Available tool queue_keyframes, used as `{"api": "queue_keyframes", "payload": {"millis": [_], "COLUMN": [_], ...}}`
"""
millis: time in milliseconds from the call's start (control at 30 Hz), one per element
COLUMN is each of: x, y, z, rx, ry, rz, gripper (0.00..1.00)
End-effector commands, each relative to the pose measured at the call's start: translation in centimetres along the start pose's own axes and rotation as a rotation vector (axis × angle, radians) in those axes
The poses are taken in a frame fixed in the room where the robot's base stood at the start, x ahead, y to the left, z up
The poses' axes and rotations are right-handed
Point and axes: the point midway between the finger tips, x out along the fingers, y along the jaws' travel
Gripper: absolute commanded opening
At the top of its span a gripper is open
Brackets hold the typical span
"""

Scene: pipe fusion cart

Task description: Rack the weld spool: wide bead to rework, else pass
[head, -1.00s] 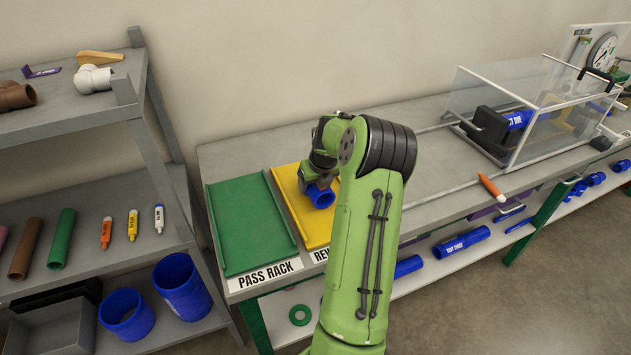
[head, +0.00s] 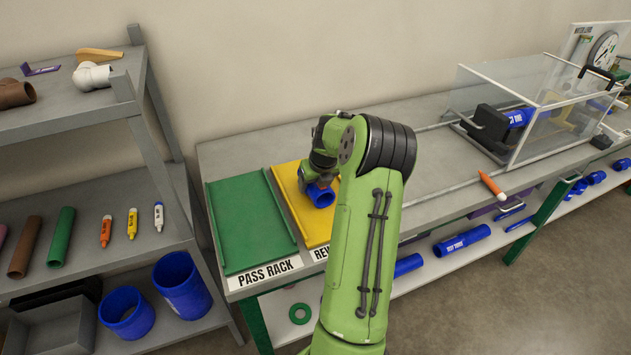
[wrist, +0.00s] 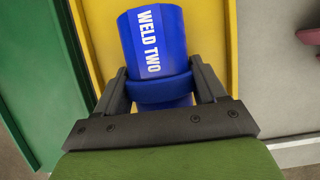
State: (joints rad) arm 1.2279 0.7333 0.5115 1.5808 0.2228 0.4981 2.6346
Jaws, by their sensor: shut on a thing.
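The weld spool is a blue pipe piece (wrist: 155,45) marked "WELD TWO" in the wrist view, with a raised blue ring (wrist: 160,91) between the fingers. My gripper (wrist: 160,88) is shut on it. In the head view the spool (head: 321,197) shows at my gripper (head: 312,185), over the yellow rework rack (head: 291,190). I cannot tell whether the spool touches the rack. The green pass rack (head: 245,220) lies to the left and looks empty. My arm hides part of the yellow rack and its label.
A clear-walled box (head: 545,100) with a blue pipe and black clamp stands on the bench at right. An orange marker (head: 491,185) lies near the bench's front edge. A grey shelf unit (head: 90,185) with pipes and markers stands at left.

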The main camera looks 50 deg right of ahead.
Motion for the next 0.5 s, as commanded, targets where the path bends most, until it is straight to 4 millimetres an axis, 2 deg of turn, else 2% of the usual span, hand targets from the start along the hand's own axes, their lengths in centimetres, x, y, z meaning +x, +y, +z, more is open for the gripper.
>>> {"api": "queue_keyframes", "payload": {"millis": [267,300,433,500], "x": [-0.01,-0.01,-0.01,-0.01], "y": [0.01,0.01,0.01,0.00], "z": [0.01,0.00,0.00,0.00], "rx": [0.000,0.000,0.000,0.000], "ry": [0.000,0.000,0.000,0.000], "rz": [0.000,0.000,0.000,0.000], "gripper": [0.36,0.76,0.96,1.00]}}
